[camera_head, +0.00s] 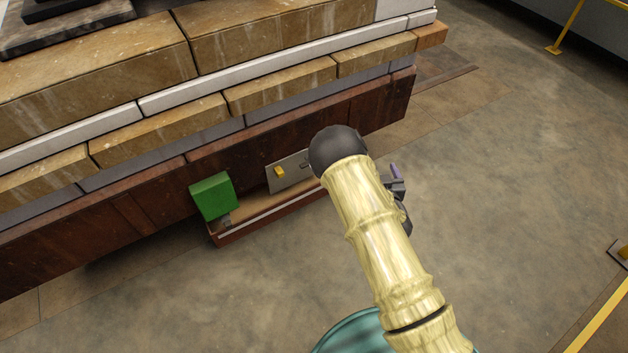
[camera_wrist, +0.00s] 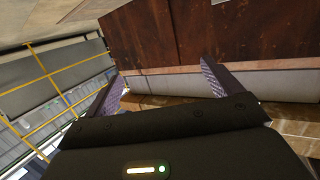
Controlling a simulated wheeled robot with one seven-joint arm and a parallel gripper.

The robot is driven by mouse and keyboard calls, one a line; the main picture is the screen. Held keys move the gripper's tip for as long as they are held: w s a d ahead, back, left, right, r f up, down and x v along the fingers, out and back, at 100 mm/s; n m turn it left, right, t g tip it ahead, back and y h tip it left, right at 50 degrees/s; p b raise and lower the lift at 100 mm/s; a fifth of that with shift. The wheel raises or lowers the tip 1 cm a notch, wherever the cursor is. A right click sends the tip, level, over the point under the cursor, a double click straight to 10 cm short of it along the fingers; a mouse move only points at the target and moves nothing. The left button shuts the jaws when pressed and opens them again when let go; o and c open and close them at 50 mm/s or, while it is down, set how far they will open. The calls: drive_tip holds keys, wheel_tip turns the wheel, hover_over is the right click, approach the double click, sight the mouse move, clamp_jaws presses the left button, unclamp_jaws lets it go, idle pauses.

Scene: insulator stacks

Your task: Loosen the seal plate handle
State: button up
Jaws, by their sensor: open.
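A grey plate (camera_head: 290,180) with a small yellow block like a handle (camera_head: 280,172) sits low on the rust-brown wall in the head view. A small dark fitting (camera_head: 304,165) shows near its right side. My arm's dark joint stands close to the plate's right end in the picture and may hide part of it. My gripper (camera_wrist: 163,72) is open and empty in the wrist view, its two fingers spread wide. In the head view only a bit of it (camera_head: 396,178) shows behind my arm. I cannot make out the yellow block in the wrist view.
A green box (camera_head: 213,196) is left of the plate. A ledge (camera_head: 268,217) juts out below it. The wrist view shows the rusty wall (camera_wrist: 230,35) and a pale grey band (camera_wrist: 185,88) ahead. Yellow railings (camera_wrist: 45,75) stand left. Open floor (camera_head: 500,190) lies right.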

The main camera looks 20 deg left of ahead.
drive_tip(key=s+a+f+n+g+y+b, duration=0.2)
drive_tip(key=s+a+f+n+y+b, duration=0.3)
drive_tip(key=f, duration=0.6)
drive_tip(key=shift+s+a+g+y, duration=0.4)
drive_tip(key=shift+s+a+y, duration=0.5)
drive_tip(key=shift+a+y, duration=0.3)
drive_tip(key=shift+f, duration=0.1)
drive_tip(key=b+x, duration=1.1)
drive_tip(key=x, duration=0.6)
drive_tip(key=shift+w+b, duration=0.2)
drive_tip(key=shift+b, duration=0.1)
drive_tip(key=shift+c, duration=0.4)
drive_tip(key=c, duration=0.9)
